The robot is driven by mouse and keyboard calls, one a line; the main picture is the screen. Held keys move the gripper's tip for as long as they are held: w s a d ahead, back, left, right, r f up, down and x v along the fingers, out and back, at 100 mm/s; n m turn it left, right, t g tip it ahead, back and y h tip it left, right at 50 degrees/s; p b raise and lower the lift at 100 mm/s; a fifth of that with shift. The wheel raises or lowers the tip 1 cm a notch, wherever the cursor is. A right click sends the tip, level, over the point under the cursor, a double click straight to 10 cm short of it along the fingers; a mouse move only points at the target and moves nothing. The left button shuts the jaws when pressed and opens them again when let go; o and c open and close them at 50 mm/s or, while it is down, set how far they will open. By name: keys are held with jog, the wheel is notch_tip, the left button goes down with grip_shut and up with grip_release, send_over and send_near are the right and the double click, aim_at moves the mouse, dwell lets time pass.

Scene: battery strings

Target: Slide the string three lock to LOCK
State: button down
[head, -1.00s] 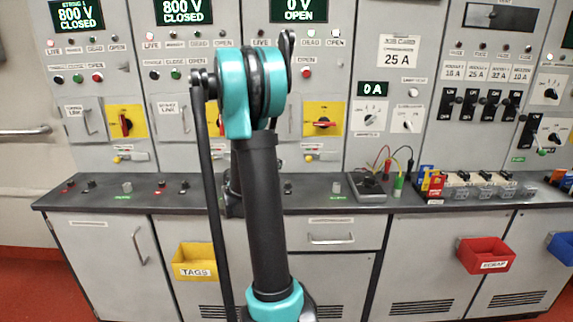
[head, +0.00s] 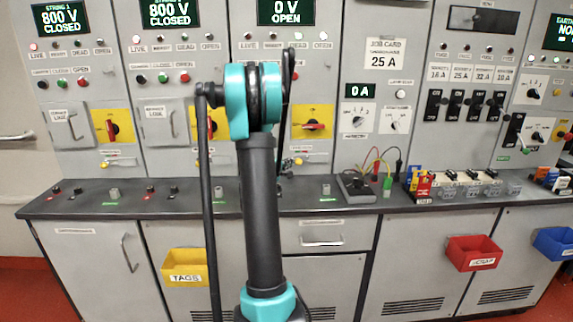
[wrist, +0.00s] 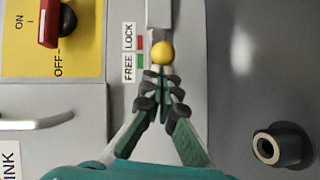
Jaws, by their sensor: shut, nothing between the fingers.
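The string three lock is a slider with a yellow knob (wrist: 162,53), below a grey bar in the wrist view. Beside it is a FREE / LOCK label (wrist: 129,52), with a red mark by LOCK and a green mark by FREE. The knob sits around the boundary of the two marks, nearer green. My gripper (wrist: 161,74) is shut and empty, its fingertips just below the knob on the FREE side; I cannot tell if they touch. In the head view my arm partly hides the lock area under the third panel, which reads 0 V OPEN (head: 286,12).
A red rotary handle (wrist: 54,22) on a yellow plate is at upper left in the wrist view, above a grey pull handle (wrist: 36,122). A dark round socket (wrist: 281,145) stands out at right. In the head view, the bench (head: 240,197) runs below the panels.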

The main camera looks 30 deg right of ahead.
aim_at(300, 162)
jog(key=shift+s+d, duration=0.5)
jog(key=shift+d, duration=0.3)
jog(key=shift+s+d, duration=0.5)
jog(key=shift+d, duration=0.25)
